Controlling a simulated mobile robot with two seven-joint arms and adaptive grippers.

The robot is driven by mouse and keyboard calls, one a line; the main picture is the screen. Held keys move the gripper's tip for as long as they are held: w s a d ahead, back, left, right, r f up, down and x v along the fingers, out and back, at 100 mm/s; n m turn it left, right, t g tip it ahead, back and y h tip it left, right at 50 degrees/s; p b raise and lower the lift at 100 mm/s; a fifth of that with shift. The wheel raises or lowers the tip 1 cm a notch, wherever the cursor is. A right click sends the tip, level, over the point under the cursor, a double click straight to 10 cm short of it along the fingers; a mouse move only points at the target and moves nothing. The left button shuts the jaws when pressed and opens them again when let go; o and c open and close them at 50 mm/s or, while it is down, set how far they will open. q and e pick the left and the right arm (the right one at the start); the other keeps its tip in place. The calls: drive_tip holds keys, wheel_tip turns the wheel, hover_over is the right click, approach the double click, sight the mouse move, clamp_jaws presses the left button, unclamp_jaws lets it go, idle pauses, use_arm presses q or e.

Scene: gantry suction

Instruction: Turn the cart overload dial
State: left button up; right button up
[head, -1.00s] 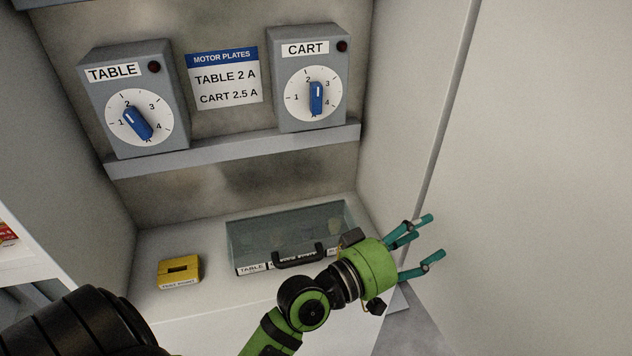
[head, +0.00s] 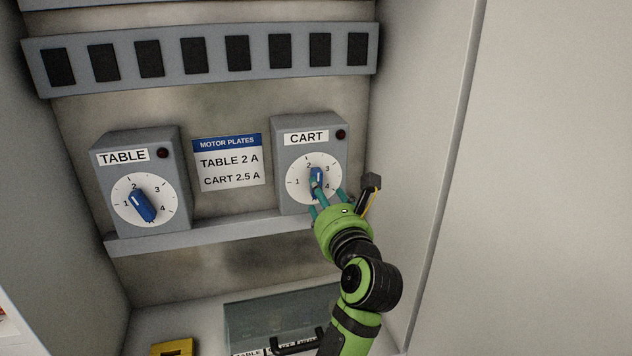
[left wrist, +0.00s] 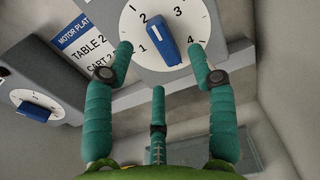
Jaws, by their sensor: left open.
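The CART box (head: 294,150) is grey, with a round white dial marked 1 to 4 and a blue knob (head: 317,177), which also shows in the left wrist view (left wrist: 162,42). The knob's white-marked end points up, close to the 2. My left gripper (head: 326,196) is open just in front of the CART dial. In the left wrist view its teal fingers (left wrist: 166,66) are spread, two at either side of the knob and one below. The knob appears to be between them, but I see no clear contact. My right gripper is not in view.
The TABLE box (head: 173,180) with a similar dial (head: 141,203) stands left on the same shelf (head: 210,235). A sign (head: 228,163) between the boxes reads TABLE 2 A, CART 2.5 A. A cabinet wall (head: 420,130) is close at right. A glass-lidded case (head: 270,315) lies below.

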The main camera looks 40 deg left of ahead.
sight(317, 172)
use_arm(q)
drive_tip(key=p+x, duration=0.2)
drive_tip(key=x, duration=0.4)
drive_tip(key=shift+p, duration=0.35)
drive_tip(key=shift+s, duration=0.1)
clamp_jaws()
